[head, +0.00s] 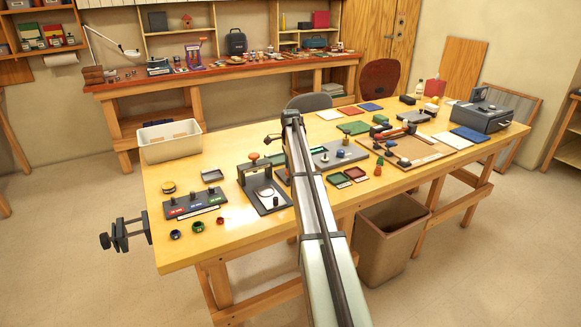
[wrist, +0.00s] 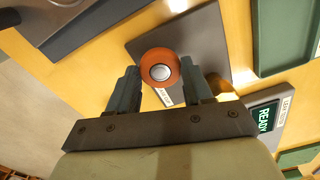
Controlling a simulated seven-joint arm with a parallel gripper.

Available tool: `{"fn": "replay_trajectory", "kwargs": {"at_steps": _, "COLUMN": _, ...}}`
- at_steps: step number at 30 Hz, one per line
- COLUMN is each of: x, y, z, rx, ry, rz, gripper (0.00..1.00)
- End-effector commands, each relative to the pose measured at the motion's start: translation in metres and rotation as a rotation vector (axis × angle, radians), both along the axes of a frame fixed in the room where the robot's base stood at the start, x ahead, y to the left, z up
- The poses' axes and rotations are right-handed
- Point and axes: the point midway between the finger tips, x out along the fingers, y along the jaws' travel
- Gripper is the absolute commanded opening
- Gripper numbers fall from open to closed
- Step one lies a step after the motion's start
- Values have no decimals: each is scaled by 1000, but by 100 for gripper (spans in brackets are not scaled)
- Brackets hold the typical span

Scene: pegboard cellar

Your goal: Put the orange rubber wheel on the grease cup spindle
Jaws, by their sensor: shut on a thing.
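The orange rubber wheel (wrist: 176,60) with a pale, round centre shows in the wrist view between the two fingers of my gripper (wrist: 159,72). My gripper is shut on it. Behind the wheel lies a grey plate (wrist: 207,42) with a small white label. I cannot tell how high the wheel is above the plate. No grease cup spindle can be made out; the wheel and fingers cover part of the plate. In the head view my arm hides most of my gripper and the wheel.
In the head view, a dark press-like stand (head: 264,190), a rack with coloured labels (head: 195,202) and a white bin (head: 170,148) stand on the table's left half.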

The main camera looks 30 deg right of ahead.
Motion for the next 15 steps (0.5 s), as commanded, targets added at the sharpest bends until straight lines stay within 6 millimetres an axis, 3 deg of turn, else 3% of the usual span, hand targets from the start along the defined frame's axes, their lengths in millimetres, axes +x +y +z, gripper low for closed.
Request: {"fn": "replay_trajectory", "kwargs": {"at_steps": 15, "x": 0, "y": 0, "z": -7, "rx": 0, "ry": 0, "rz": 0, "gripper": 15}}
